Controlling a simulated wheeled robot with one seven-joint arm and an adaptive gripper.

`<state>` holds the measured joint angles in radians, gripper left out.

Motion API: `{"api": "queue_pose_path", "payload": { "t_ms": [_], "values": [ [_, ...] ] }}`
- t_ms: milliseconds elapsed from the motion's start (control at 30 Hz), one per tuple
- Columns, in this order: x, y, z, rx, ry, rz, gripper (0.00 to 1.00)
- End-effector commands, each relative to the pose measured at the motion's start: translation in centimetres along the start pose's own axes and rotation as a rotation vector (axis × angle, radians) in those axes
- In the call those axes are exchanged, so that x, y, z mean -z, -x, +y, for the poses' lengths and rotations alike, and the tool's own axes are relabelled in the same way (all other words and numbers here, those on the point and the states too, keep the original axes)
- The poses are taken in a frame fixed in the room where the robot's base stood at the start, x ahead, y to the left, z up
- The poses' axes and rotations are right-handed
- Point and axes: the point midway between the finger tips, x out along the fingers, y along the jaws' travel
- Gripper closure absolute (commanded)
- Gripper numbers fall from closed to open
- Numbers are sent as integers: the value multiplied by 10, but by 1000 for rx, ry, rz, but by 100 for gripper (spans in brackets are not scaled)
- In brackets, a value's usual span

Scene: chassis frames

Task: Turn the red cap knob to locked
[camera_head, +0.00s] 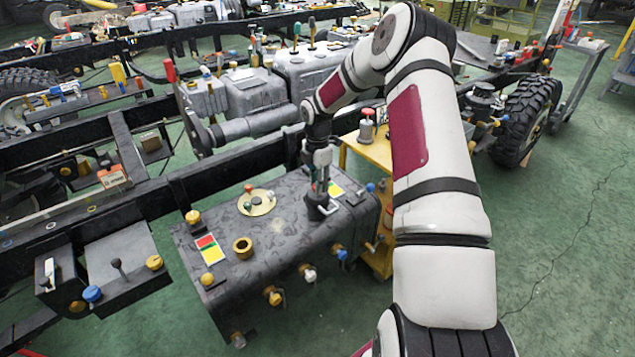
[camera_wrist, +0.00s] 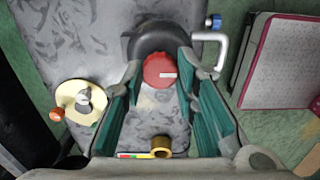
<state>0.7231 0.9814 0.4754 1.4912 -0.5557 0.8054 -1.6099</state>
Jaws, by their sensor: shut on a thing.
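The red cap knob (camera_wrist: 161,70) sits on a dark round collar (camera_wrist: 150,42) on the grey tank in the wrist view. A white mark on its face points to the right. My gripper (camera_wrist: 160,72) has its green-padded fingers on either side of the knob and is shut on it. In the head view my gripper (camera_head: 320,190) points down at the dark collar (camera_head: 319,208) near the right end of the grey tank (camera_head: 285,225). The red knob is hidden there. A red, yellow and green label (camera_head: 208,248) lies at the tank's left end.
A brass ring (camera_head: 243,247) and a round cream plate with a metal stud (camera_head: 257,203) are on the tank top. A yellow stand (camera_head: 375,152) is behind the tank. Green floor is open at right.

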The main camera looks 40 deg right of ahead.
Motion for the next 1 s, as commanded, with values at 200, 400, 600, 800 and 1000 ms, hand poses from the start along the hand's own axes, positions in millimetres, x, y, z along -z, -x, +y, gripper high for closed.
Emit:
{"api": "queue_pose_path", "payload": {
  "t_ms": [200, 400, 600, 800, 1000],
  "values": [
    [1, 0, 0, 1, -113, 0, 100],
    [1, 0, 1, 0, -283, -1, 100],
    [1, 0, 1, -1, -473, -1, 100],
    [1, -1, 1, 0, -664, -1, 100],
    [1, -1, 1, 0, -855, -1, 100]
  ]
}}
